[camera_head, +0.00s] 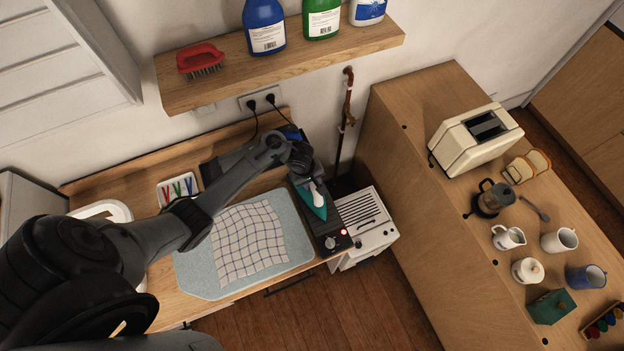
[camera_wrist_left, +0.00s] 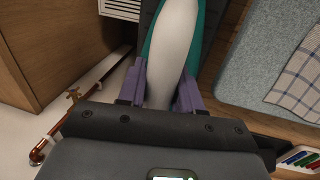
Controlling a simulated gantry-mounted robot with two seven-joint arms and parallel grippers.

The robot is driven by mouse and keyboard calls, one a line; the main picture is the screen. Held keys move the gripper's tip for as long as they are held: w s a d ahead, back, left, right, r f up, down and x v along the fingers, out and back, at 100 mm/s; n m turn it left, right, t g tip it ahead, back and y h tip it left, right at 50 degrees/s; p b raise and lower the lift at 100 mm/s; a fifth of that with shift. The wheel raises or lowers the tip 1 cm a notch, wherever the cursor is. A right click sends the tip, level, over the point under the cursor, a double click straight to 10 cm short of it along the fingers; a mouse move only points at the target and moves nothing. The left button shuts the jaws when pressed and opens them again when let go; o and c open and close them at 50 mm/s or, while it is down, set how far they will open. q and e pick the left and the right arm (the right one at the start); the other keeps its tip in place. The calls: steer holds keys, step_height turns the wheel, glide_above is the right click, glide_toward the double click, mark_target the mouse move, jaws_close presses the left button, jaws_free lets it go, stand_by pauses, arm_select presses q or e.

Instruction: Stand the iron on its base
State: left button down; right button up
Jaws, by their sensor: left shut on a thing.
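The teal and white iron (camera_head: 317,207) lies on a dark base unit (camera_head: 331,238) with a lit red light, at the right end of the wooden counter. My left gripper (camera_head: 308,172) reaches over from the left and is at the iron's rear. In the left wrist view, the purple fingers of my left gripper (camera_wrist_left: 160,82) are on both sides of the iron's white handle (camera_wrist_left: 168,40), shut on it. Teal body shows beside the handle. My arm hides part of the iron's rear in the head view. My right gripper is not in view.
A pale blue ironing mat (camera_head: 195,272) with a checked cloth (camera_head: 245,240) lies left of the base unit. A tray of clothespins (camera_head: 178,190) is behind it. A shelf (camera_head: 215,85) with bottles overhangs the back. A white appliance (camera_head: 366,222) stands right of the counter.

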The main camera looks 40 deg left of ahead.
arm_select(q)
steer(key=shift+w, duration=0.1)
steer(key=c, duration=0.8)
jaws_free()
steer(key=shift+f, duration=0.1)
steer(key=shift+o, duration=0.2)
